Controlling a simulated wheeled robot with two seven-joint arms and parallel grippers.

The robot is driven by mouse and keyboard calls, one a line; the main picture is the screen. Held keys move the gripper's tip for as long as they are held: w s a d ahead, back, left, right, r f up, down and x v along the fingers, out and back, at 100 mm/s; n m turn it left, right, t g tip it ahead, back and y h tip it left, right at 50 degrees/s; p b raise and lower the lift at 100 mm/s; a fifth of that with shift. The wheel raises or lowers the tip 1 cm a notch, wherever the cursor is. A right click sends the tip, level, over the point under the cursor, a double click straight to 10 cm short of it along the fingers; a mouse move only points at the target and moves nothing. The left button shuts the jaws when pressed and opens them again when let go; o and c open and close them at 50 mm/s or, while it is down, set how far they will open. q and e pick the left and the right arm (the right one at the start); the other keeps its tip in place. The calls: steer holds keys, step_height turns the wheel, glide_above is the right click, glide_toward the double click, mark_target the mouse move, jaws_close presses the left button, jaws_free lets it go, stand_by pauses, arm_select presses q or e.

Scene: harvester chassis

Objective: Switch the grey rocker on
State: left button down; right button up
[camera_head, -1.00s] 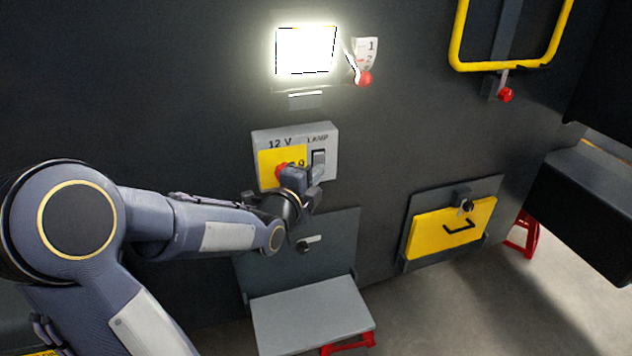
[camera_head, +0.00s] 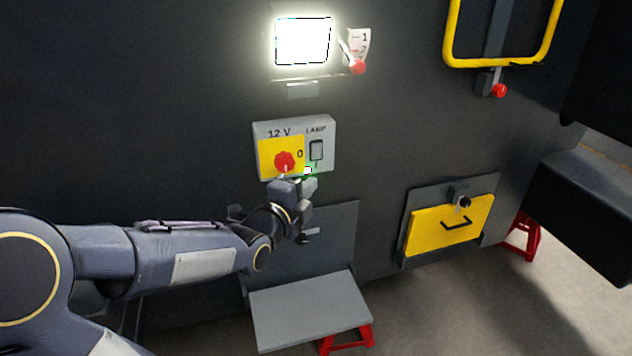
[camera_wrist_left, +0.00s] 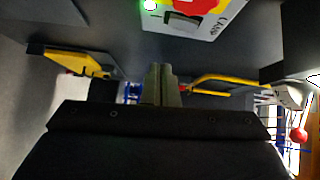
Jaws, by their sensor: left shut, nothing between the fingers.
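The grey rocker (camera_head: 316,150) sits under the label LAMP on the right of a light grey switch panel (camera_head: 327,125). A red rotary knob (camera_head: 284,161) is on a yellow plate to its left. A small green light glows at the panel's lower edge, and the lamp (camera_head: 302,41) above is lit bright white. My left gripper (camera_head: 308,188) is shut and empty, just below the panel and apart from the rocker. In the left wrist view its fingers (camera_wrist_left: 161,84) are together, and the rocker (camera_wrist_left: 184,22) shows upside down at the top. My right gripper is not in view.
A selector with a red-tipped lever (camera_head: 357,66) is beside the lamp. A yellow handrail (camera_head: 452,40) is at upper right. A grey fold-down shelf (camera_head: 310,311) juts out below the panel.

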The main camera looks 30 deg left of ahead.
arm_select(q)
steer(key=shift+s+d+f, duration=0.1)
steer(key=shift+s+d, duration=0.05)
steer(key=shift+s, duration=1.2)
steer(key=shift+s+d+f, duration=0.1)
steer(key=shift+s+d, duration=0.05)
steer(key=shift+s, duration=1.2)
